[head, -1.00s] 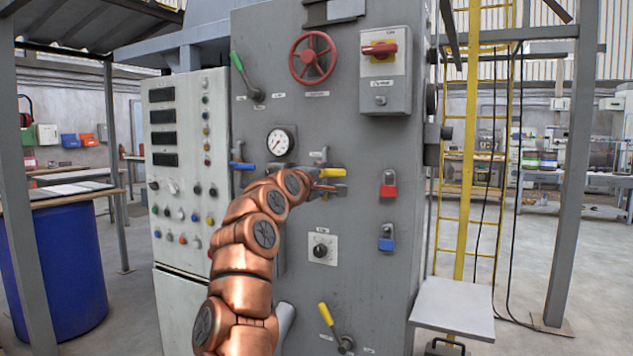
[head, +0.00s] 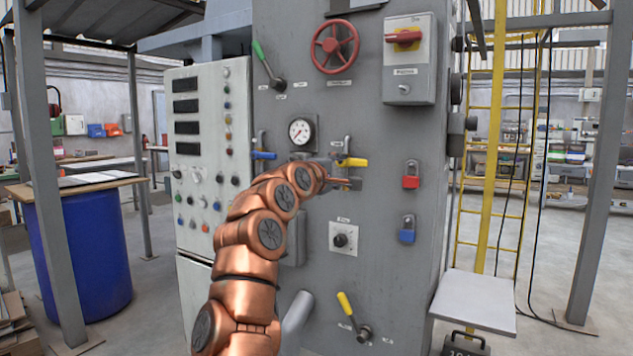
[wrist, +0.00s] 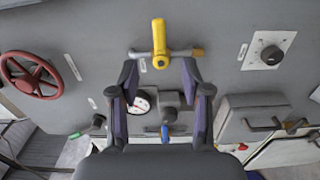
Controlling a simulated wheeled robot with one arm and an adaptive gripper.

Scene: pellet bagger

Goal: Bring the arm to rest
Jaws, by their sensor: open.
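My copper arm (head: 248,255) reaches up in front of the grey machine panel (head: 375,275). My gripper (wrist: 160,72) shows in the wrist view with its two dark fingers spread apart and nothing held between them. The same yellow handle (head: 353,162) shows in the head view just right of my arm's far end. The pressure gauge (wrist: 145,102) and a blue handle (wrist: 165,133) appear behind the gap between the fingers.
A red handwheel (head: 335,47), green lever (head: 262,51), red switch (head: 403,37), two padlocks, a dial (head: 340,240) and a lower yellow lever (head: 345,303) project from the panel.

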